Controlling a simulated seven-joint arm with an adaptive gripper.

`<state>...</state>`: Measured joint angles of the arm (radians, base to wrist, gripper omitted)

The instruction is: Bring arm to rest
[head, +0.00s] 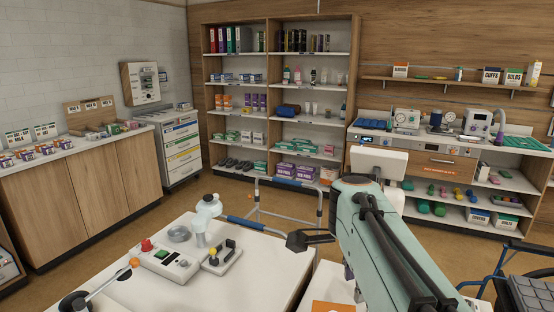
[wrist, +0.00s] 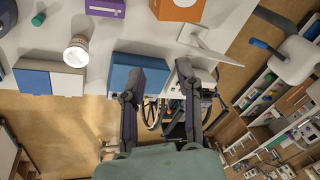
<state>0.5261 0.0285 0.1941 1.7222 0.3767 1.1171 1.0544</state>
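My arm reaches from the lower right of the head view toward the middle. My gripper (head: 310,240) is at its far end, its dark finger showing beside the white worktop, the rest mostly hidden by the arm. In the wrist view my gripper (wrist: 160,88) has its two dark fingers apart, with nothing between them. A blue box (wrist: 140,62) on a white surface shows just beyond the left finger; I cannot tell whether they touch.
The white worktop (head: 255,262) bears a control box (head: 170,262) and a clear bottle (head: 207,212). A walking frame (head: 285,217) stands behind it, a wheelchair (head: 500,270) at right. In the wrist view, a white-lidded tub (wrist: 77,52) and an orange box (wrist: 177,8) are near.

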